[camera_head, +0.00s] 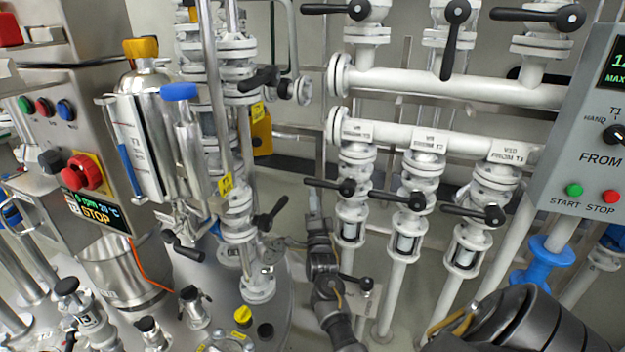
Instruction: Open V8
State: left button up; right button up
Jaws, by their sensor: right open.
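Three white flanged valves hang in a row below the lower horizontal pipe, each with a black lever set crosswise to its vertical pipe. The left valve (356,165) has a tag ending "FROM T3" (357,130); its number is too small to read surely, so I cannot confirm it as V8. Its black lever (328,186) points left. My right gripper (302,225) is open and empty, just below and left of that lever's free end, apparently not touching it. My left gripper is not in view.
The middle valve (415,170) and right valve (490,185), tagged V10, stand beside it with similar levers. Left is a pipe with a black-levered valve (237,205). A black lever (357,281) sits close to my right wrist. A control panel (595,130) fills the right side.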

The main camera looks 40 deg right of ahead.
jog(key=x, duration=0.8)
grip_shut()
